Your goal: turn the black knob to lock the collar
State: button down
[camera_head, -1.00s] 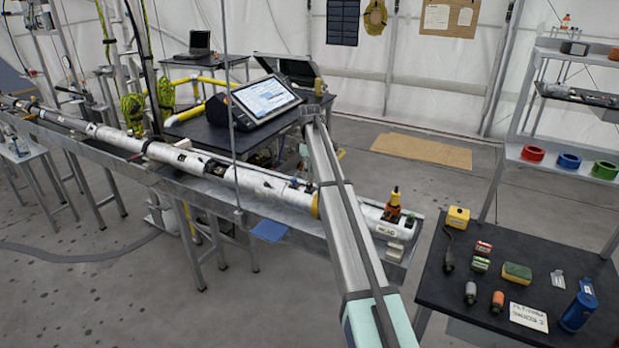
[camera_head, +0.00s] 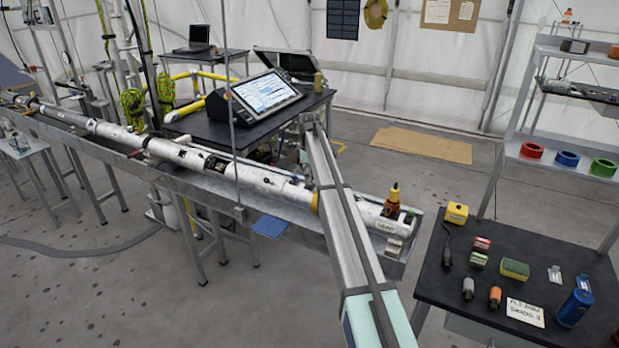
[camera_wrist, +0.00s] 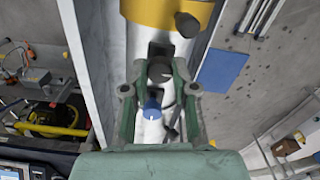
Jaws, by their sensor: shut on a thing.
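In the wrist view my gripper (camera_wrist: 159,90) reaches over the long white tube (camera_wrist: 138,50). A yellow-orange collar (camera_wrist: 150,12) rings the tube just beyond the fingers. A blue-topped piece (camera_wrist: 152,110) lies between the fingers, nearer the palm. In the head view a sliver of the collar (camera_head: 315,202) shows beside my arm, which hides the gripper and the knob.
The tube (camera_head: 270,187) lies along a metal trough. An orange-and-black tool (camera_head: 392,203) stands on its right end. A black side table (camera_head: 440,285) with small items is at the right. A monitor (camera_head: 265,97) stands behind. A blue sheet (camera_wrist: 222,72) is beside the trough.

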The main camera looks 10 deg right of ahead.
jog(key=shift+f+m, duration=0.1)
jog(key=shift+m, duration=0.3)
jog(key=m+b, duration=0.2)
jog(key=m, duration=0.1)
jog(key=shift+m, duration=0.3)
jog(key=m+b, duration=0.1)
jog(key=m, duration=0.3)
jog(key=shift+b, duration=0.3)
jog(key=m+b, duration=0.1)
jog(key=m, duration=0.4)
jog(key=shift+m+b, duration=0.4)
jog(key=shift+m, duration=1.9)
jog(key=c, duration=0.9)
grip_release()
